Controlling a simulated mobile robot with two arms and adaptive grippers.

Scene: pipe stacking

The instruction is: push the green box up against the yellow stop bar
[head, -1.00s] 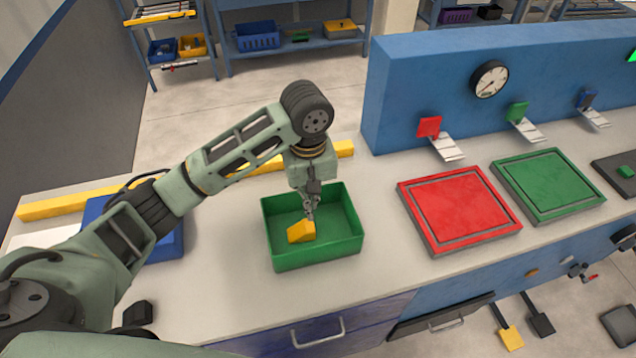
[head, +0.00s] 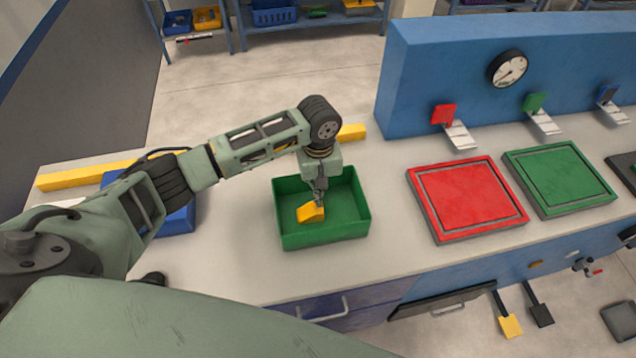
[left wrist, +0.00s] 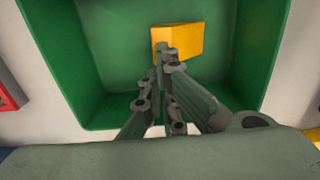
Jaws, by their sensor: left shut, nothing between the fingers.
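The green box (head: 322,234) is an open tray standing on the light bench top, with a yellow block (head: 309,213) inside. The yellow stop bar (head: 78,178) lies along the bench's far edge; my left arm hides its middle. Bare bench shows between the box's far wall and the bar. My left gripper (head: 319,202) is shut and empty, pointing down inside the box beside the block. In the left wrist view its fingertips (left wrist: 170,58) overlap the block (left wrist: 182,42); I cannot tell whether they touch it. My right gripper is out of view.
A blue container (head: 180,220) sits left of the box, partly behind my arm. A red plate (head: 467,200) and a green plate (head: 560,178) lie to the right. A blue panel (head: 430,90) with a gauge rises behind them.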

